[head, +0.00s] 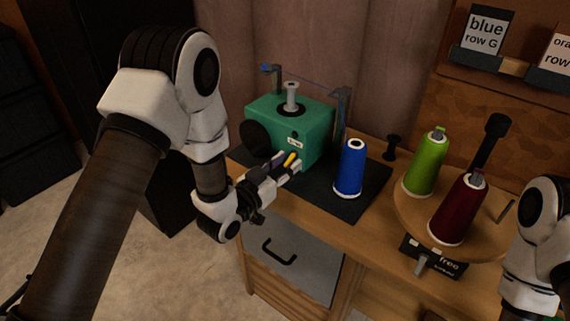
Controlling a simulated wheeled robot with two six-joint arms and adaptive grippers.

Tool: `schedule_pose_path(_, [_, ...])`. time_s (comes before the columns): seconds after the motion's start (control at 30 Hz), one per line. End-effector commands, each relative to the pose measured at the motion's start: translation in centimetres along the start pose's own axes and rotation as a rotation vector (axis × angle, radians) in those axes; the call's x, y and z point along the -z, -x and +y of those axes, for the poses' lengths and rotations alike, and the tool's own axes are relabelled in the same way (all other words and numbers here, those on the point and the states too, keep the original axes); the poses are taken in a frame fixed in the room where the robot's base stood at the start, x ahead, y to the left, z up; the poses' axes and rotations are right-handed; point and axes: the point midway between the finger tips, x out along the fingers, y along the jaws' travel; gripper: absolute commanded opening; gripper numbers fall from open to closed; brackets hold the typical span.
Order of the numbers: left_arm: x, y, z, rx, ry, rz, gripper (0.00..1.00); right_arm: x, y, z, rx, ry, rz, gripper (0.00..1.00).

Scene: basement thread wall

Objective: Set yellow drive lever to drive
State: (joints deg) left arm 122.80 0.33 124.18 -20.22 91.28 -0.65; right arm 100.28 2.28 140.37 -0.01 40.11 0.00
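The green winder box (312,126) stands on a dark mat on the bench, with a grey spool (291,98) on top. The small yellow drive lever (289,159) shows low at its front, below a small white label (296,142) too small to read. My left gripper (287,163) is at the lever, with one finger on each side of it. The fingers are apart, with some gap visible; contact with the lever cannot be told. The lever's base is partly hidden by the gripper. My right arm shows at the right edge; its gripper is out of view.
A blue thread cone (351,168) stands on the mat (367,190) just right of the gripper. Green (425,163) and dark red (458,210) cones stand on a round wooden turntable (410,206) to the right. A grey drawer (290,262) is below the bench.

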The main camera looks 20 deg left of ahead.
Motion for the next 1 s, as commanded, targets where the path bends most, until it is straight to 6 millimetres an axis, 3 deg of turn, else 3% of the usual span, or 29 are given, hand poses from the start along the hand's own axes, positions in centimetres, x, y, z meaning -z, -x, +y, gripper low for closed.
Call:
schedule_pose_path(0.13, [0.0,0.0,0.0,0.0,0.0,-0.001,0.38,0.0,0.0,0.0,0.0,0.0,0.0,0.57])
schedule_pose_path(0.23, [-0.1,0.0,0.0,0.0,0.0,-0.001,0.02,0.0,0.0,0.0,0.0,0.0,0.0,0.57])
schedule_pose_path(0.27, [-0.1,0.0,0.0,0.0,0.0,-0.001,0.0,0.0,0.0,0.0,0.0,0.0,0.0,0.57])
schedule_pose_path(0.67, [0.3,0.1,0.0,0.0,0.0,-0.022,0.0,0.0,0.7,0.0,0.0,0.0,0.0,0.57])
schedule_pose_path(1.0, [1.7,0.2,0.0,-0.001,0.0,-0.19,0.0,0.0,5.4,0.0,0.0,0.0,0.0,0.57])
